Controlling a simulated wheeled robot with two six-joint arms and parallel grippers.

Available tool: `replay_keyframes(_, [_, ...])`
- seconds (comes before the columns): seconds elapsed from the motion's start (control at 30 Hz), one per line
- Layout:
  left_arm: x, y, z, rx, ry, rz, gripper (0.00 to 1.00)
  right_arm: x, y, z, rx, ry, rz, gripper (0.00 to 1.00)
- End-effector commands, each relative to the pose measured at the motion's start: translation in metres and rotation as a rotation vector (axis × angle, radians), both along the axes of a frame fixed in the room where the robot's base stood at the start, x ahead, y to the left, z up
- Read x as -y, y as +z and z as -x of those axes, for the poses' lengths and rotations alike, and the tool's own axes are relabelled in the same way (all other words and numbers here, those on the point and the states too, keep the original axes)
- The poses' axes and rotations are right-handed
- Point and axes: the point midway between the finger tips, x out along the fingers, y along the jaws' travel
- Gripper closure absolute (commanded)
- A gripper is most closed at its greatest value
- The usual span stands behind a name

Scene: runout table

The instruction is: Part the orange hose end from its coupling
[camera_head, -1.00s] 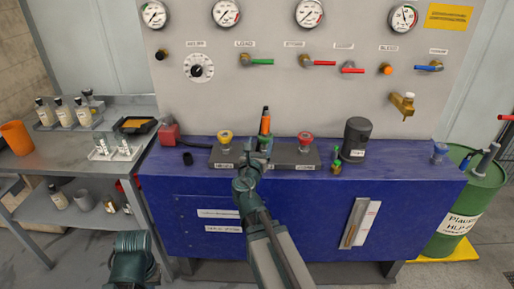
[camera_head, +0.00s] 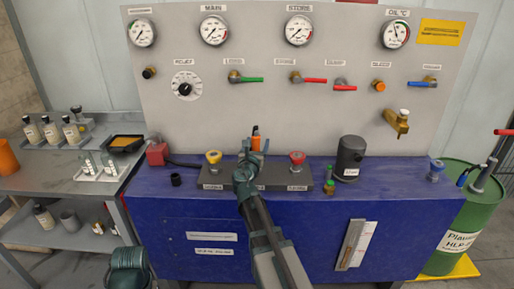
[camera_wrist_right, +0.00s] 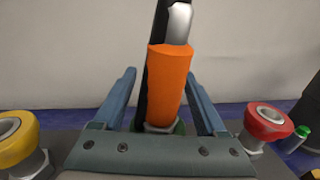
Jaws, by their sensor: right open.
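The orange hose end (camera_head: 255,143) stands upright on the dark block (camera_head: 275,183) on the blue bench. In the right wrist view the orange hose end (camera_wrist_right: 171,85) rises between the fingers, with a dark and silvery part above it. Its coupling (camera_wrist_right: 165,128) shows only as a ring at its foot, mostly hidden by my gripper. My right gripper (camera_head: 251,150) is open around the hose end, one finger on each side, with gaps visible; the fingers (camera_wrist_right: 160,88) also show in the wrist view. My left gripper is not in view.
A yellow knob (camera_head: 213,157) and a red knob (camera_head: 297,158) flank the hose on the block. The gauge panel (camera_head: 270,110) rises behind. Bare bench top lies further right.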

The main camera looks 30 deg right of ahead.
Motion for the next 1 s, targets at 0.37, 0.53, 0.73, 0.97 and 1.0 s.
replay_keyframes(0.37, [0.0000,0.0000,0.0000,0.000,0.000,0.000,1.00,-0.0001,0.0000,0.0003,0.000,0.000,0.000,0.57])
replay_keyframes(0.53, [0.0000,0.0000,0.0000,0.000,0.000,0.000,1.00,-0.0001,0.0000,0.0003,0.000,0.000,0.000,0.87])
replay_keyframes(0.73, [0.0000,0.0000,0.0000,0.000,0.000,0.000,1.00,-0.0003,0.0000,0.0003,0.000,0.000,0.000,1.00])
replay_keyframes(0.97, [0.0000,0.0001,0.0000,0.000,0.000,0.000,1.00,-0.0002,0.0001,0.0004,0.000,0.000,0.000,0.90])
replay_keyframes(1.0, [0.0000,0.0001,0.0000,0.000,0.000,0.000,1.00,-0.0002,0.0001,0.0004,0.000,0.000,0.000,0.97])
